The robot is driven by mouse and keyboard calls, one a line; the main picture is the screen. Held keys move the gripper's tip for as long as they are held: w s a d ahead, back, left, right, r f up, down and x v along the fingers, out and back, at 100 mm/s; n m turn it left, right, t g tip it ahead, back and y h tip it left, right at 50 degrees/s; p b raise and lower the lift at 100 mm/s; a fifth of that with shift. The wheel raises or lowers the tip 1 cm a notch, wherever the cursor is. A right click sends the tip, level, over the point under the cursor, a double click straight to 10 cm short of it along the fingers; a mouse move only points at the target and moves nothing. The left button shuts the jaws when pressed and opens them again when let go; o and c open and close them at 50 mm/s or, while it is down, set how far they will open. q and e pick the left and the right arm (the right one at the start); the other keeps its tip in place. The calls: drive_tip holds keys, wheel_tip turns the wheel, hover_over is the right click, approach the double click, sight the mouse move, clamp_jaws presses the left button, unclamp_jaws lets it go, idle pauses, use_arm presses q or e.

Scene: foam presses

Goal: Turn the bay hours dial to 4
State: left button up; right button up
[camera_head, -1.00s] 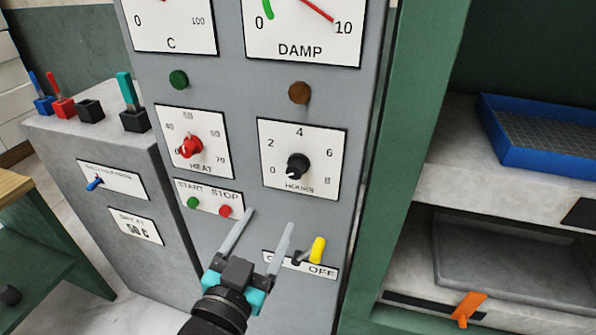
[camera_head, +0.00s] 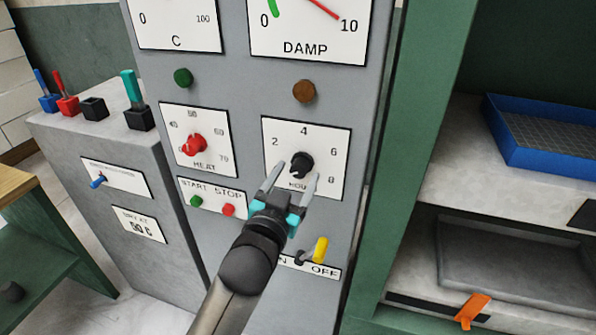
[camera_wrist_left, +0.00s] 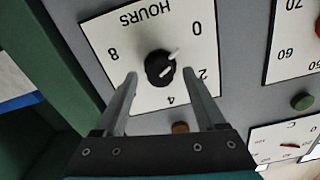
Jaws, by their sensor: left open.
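The hours dial is a black knob (camera_head: 301,162) on a white plate marked 0, 2, 4, 6, 8, low on the grey panel. The knob also shows in the left wrist view (camera_wrist_left: 159,68), upside down, with its white pointer toward the 0. My left gripper (camera_head: 294,173) is open in front of the plate, its fingertips reaching up toward the knob. In the left wrist view its two fingers (camera_wrist_left: 159,73) stand on either side of the knob, with a gap on each side. Whether they touch the panel I cannot tell. My right gripper is not in view.
Left of the dial is the red heat knob (camera_head: 193,144). Below it are the green start button (camera_head: 195,201) and red stop button (camera_head: 228,210). A yellow switch lever (camera_head: 320,249) sticks out below the gripper. A green frame (camera_head: 417,150) stands right of the panel.

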use_arm(q)
drive_tip(key=shift+x, duration=1.05)
drive_tip(key=shift+c, duration=0.2)
clamp_jaws()
